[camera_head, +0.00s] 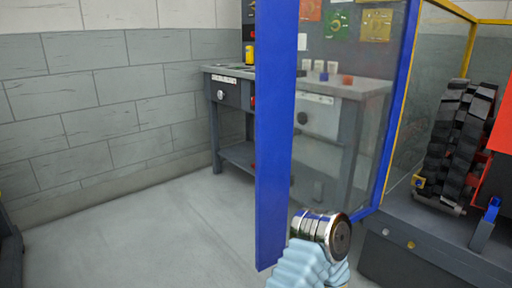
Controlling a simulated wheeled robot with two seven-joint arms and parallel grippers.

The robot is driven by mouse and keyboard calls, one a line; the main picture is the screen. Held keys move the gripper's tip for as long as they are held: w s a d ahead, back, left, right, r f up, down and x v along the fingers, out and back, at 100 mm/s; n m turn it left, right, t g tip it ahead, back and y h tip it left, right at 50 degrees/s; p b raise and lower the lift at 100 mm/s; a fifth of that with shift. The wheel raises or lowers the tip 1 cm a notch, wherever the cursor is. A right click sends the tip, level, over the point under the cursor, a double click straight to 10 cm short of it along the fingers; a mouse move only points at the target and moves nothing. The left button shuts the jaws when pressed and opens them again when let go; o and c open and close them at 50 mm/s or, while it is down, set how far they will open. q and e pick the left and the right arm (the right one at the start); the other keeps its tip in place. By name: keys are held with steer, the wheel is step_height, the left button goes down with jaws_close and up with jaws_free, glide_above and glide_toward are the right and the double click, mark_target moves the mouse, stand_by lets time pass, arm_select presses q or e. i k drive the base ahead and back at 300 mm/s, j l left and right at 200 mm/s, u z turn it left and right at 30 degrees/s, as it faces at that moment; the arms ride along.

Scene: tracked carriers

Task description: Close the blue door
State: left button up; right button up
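The blue door (272,140) stands ajar in the middle of the head view, swung out toward me. It has a thick blue near edge and a clear panel through which the workbench shows. Its far blue edge (396,105) is beside the yellow-framed enclosure on the right. A chrome cylinder with a dark round end (322,228) on a light blue ribbed piece is low in the view, in front of the door's lower part. I cannot tell whether it touches the door. No fingers of either gripper can be made out.
A grey workbench (232,88) with small items stands behind the door. On the right, a machine with black tracks (460,140) sits on a dark grey base (430,240) inside the yellow frame (467,50). The floor (150,235) left of the door is clear.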

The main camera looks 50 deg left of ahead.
mark_target(277, 21)
steer(key=j+u, duration=0.2)
steer(key=j, duration=1.15)
steer(key=k, duration=0.05)
